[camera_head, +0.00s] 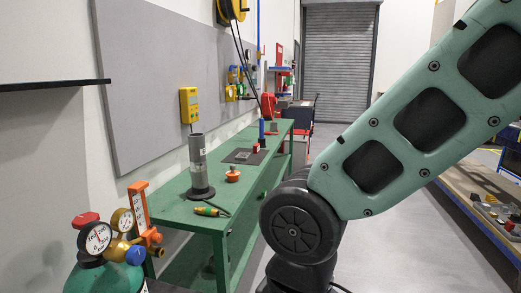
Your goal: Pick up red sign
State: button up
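A small red upright panel (279,54) shows at the far end of the wall, above the far end of the green workbench (218,222). It is too small to read, and I cannot tell for sure that it is the red sign. A rounded red object (268,106) hangs or stands nearer, by the back of the bench. My arm crosses the right side of the view, but my gripper is not in view.
On the bench are a grey cylinder on a round base (199,167), an orange-red knob-like item (233,174) and a yellow-green tool (207,211). A green gas cylinder with gauges (104,278) stands front left. A wooden-topped table (470,187) stands right. Grey floor between is clear.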

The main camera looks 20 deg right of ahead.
aim_at(256, 148)
jog(key=i+l+z, duration=0.35)
jog(key=i, duration=0.4)
jog(key=i+z, duration=0.4)
jog(key=i, duration=0.3)
jog(key=i+u, duration=0.25)
jog(key=i, duration=0.2)
jog(key=i+l+u, duration=0.2)
jog(key=i, duration=0.25)
jog(key=i+l+u, duration=0.25)
jog(key=i, duration=0.2)
